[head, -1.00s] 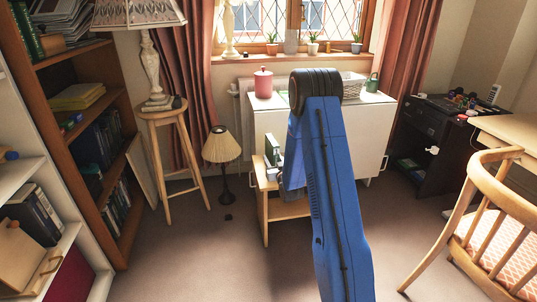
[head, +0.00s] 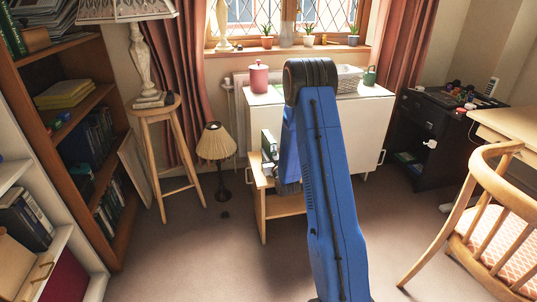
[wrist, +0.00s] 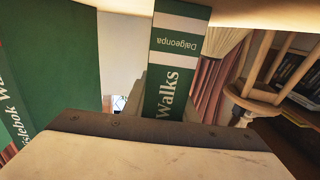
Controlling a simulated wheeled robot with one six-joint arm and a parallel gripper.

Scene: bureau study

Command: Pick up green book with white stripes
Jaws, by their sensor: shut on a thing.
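In the wrist view, a green book with white stripes (wrist: 172,85) stands straight ahead, with "Walks" and "Dalgeonpa" on its spine. My gripper (wrist: 165,128) fills the bottom of that view and covers the book's lower end. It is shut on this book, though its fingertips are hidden. A second, wider green book (wrist: 55,70) is close by on the left. In the head view, a green-and-white book (head: 268,144) shows at the low wooden unit, just left of my blue arm. The arm hides most of the gripper there.
A white cabinet (head: 350,125) carries a pink jar (head: 259,77) and a basket. A small lamp (head: 217,147) and a wooden stool (head: 155,110) stand left of the low unit (head: 285,207). A chair (head: 480,230) is at the right. Floor is clear between.

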